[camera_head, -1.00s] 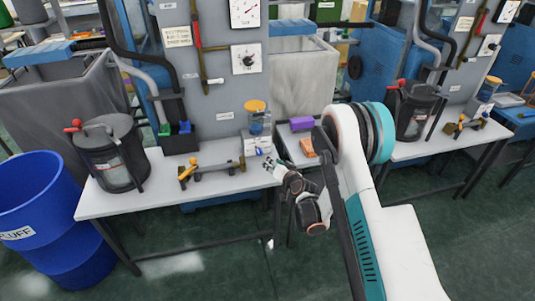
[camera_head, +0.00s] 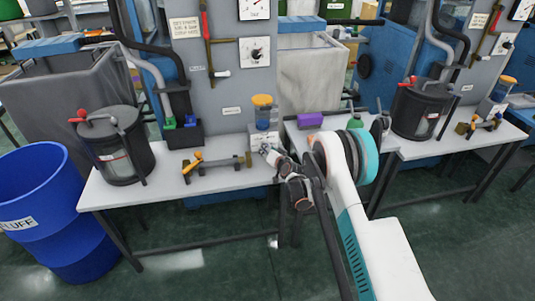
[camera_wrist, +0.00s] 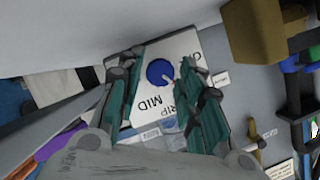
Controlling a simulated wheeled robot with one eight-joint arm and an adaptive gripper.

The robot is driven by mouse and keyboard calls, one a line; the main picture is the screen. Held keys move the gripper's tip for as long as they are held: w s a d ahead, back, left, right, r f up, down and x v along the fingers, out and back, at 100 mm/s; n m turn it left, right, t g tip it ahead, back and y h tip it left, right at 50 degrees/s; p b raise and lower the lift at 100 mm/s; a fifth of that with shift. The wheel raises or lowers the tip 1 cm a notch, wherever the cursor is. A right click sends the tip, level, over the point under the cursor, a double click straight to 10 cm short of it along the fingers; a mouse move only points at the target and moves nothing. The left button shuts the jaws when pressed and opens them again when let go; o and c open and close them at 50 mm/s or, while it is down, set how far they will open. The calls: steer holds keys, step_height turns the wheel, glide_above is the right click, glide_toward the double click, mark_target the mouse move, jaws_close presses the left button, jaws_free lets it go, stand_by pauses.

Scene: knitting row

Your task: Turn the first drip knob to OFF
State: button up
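The first drip unit stands at the right end of the near left bench in the head view. It has an amber-lidded blue jar (camera_head: 264,112) over a white box (camera_head: 257,140). In the wrist view its white panel (camera_wrist: 150,122) carries the blue knob (camera_wrist: 160,72), with the word MID printed below it. A small pale and red mark sits at the knob's lower right; I cannot tell its setting for sure. My gripper (camera_wrist: 162,62) is open, its fingers on either side of the knob, with no clear contact visible. In the head view my gripper (camera_head: 268,151) is right at the box front.
Brass-and-grey fittings (camera_head: 212,167) lie on the bench (camera_head: 150,200) left of my gripper. A dark canister (camera_head: 117,148) stands farther left, beside a blue bin (camera_head: 40,205). A purple block (camera_head: 309,120) lies on the bench behind my arm. A second drip unit (camera_head: 503,90) is far right.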

steer(key=shift+w+a+f, duration=0.1)
steer(key=shift+w+a, duration=0.05)
steer(key=shift+w, duration=0.2)
steer(key=shift+c, duration=0.3)
steer(key=c, duration=0.7)
steer(key=n+h, duration=0.2)
steer(key=n, duration=0.2)
steer(key=shift+s+a+t+h, duration=0.1)
steer(key=shift+a+t+h, duration=0.15)
steer(key=shift+t+h, duration=0.15)
steer(key=n+t+h, duration=0.1)
steer(key=n+h, duration=0.1)
steer(key=n, duration=0.2)
steer(key=shift+h, duration=0.3)
